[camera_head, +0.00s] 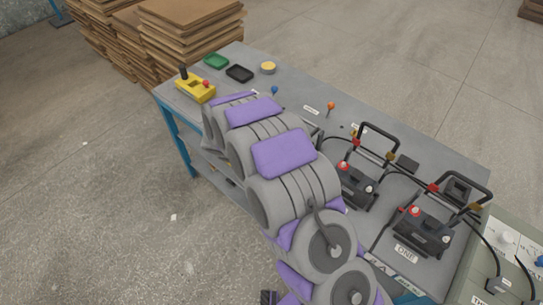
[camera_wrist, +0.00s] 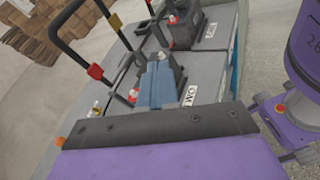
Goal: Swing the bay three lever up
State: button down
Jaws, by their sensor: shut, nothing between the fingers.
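I cannot pick out the bay three lever for sure; no label reading THREE is legible beside a lever, and my arm covers the left part of the bench in the head view. Two black U-shaped handles with red and yellow collars show there, one at the middle battery (camera_head: 378,127) and one at bay one (camera_head: 465,174). A black handle (camera_wrist: 72,52) stands at the left in the wrist view. My gripper (camera_wrist: 157,66) shows there as shut blue-grey fingers with nothing in them, above the bay labelled TWO (camera_wrist: 190,95). It is hidden in the head view.
An orange-knobbed stick (camera_head: 331,107) and a blue-knobbed one (camera_head: 275,90) stand on the bench's far side. A yellow control box (camera_head: 195,90), green tray (camera_head: 216,61) and black tray (camera_head: 239,73) lie at the far left end. Black cables run by the batteries.

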jog(key=w+a+f+n+t, duration=0.3)
jog(key=a+f+n+t, duration=0.4)
jog(key=a+f+t, duration=0.1)
jog(key=w+a+f+n+t, duration=0.3)
jog(key=a+f+n+t, duration=0.5)
jog(key=a+t, duration=0.3)
jog(key=shift+w+f+t+p, duration=0.2)
jog(key=shift+f+t+p, duration=0.25)
jog(key=shift+f+t, duration=0.35)
jog(key=shift+r, duration=0.2)
jog(key=b+x, duration=0.1)
jog(key=x, duration=0.9)
jog(key=shift+r+b, duration=0.1)
jog(key=shift+b, duration=0.25)
jog(key=shift+s+r, duration=0.1)
jog(key=shift+a+r+g+y+p, duration=0.1)
jog(key=shift+r+g+y+p, duration=0.25)
jog(key=shift+r+p, duration=0.35)
jog(key=shift+s+g+p, duration=0.1)
jog(key=shift+g+p, duration=0.15)
jog(key=shift+p, duration=0.2)
